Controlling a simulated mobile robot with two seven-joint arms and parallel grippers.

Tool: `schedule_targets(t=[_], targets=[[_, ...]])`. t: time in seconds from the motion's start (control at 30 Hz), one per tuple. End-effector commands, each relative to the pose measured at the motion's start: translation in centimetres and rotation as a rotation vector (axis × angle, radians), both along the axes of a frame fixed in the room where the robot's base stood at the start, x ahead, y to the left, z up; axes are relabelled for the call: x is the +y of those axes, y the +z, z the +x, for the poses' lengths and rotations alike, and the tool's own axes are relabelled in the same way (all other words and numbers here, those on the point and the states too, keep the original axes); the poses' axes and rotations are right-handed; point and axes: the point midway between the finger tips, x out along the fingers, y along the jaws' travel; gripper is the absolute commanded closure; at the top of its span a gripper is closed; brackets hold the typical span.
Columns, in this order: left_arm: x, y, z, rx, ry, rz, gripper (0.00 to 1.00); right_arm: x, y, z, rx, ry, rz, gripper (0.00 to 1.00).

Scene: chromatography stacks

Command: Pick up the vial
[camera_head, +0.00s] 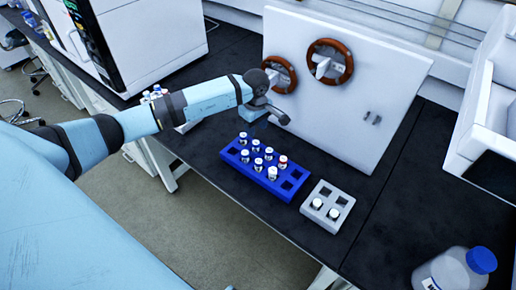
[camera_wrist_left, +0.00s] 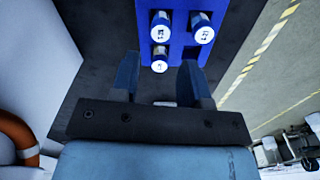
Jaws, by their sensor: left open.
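A blue rack (camera_head: 238,158) on the black bench holds several white-capped vials and one red-capped vial (camera_head: 283,161). Some of its slots are empty. My left gripper (camera_head: 280,117) is above the bench, behind the rack's far left end. In the left wrist view, the open fingers of my left gripper (camera_wrist_left: 159,68) are apart, with nothing held. A white-topped vial (camera_wrist_left: 160,60) shows between the fingertips in that picture, but I cannot tell the depth gap. Two more vials (camera_wrist_left: 160,22) (camera_wrist_left: 202,28) stand beyond it in the rack (camera_wrist_left: 178,52). My right gripper is not in view.
A grey rack (camera_head: 316,192) with two vials stands right of the blue rack. A white panel (camera_head: 345,110) with brown ring handles (camera_head: 330,62) stands behind. A blue-capped bottle (camera_head: 455,270) is at the front right. Bare bench lies between it and the grey rack.

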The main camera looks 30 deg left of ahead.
Motion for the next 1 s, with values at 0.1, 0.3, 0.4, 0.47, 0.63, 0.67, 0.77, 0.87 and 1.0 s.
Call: schedule_targets(t=[0.1, 0.3, 0.4, 0.47, 0.63, 0.67, 0.77, 0.87, 1.0], targets=[[-0.1, -2.1, -0.1, 0.003, 0.000, -0.002, 0.58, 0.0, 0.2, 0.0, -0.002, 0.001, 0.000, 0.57], [-0.1, -3.7, 0.0, 0.000, 0.000, -0.003, 0.58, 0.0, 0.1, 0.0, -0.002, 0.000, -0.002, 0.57], [-0.1, -4.6, -0.2, 0.002, 0.001, -0.005, 0.58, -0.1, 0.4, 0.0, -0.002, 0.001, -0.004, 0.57], [-0.1, -5.5, -0.2, 0.002, 0.002, -0.005, 0.58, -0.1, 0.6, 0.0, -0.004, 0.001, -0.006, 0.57], [-0.1, -8.0, -0.2, 0.001, 0.001, -0.006, 0.58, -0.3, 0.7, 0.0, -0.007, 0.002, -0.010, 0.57], [-0.1, -8.3, -0.2, 0.000, 0.000, -0.005, 0.58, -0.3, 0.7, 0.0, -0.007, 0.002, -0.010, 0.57], [0.0, -8.8, -0.2, 0.000, 0.001, -0.003, 0.58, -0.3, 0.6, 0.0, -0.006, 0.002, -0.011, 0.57], [0.0, -8.8, -0.2, -0.001, 0.000, -0.002, 0.58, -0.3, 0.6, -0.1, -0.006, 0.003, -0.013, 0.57], [0.0, -8.8, -0.2, -0.001, 0.000, -0.003, 0.68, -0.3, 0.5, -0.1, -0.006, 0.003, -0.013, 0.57]])
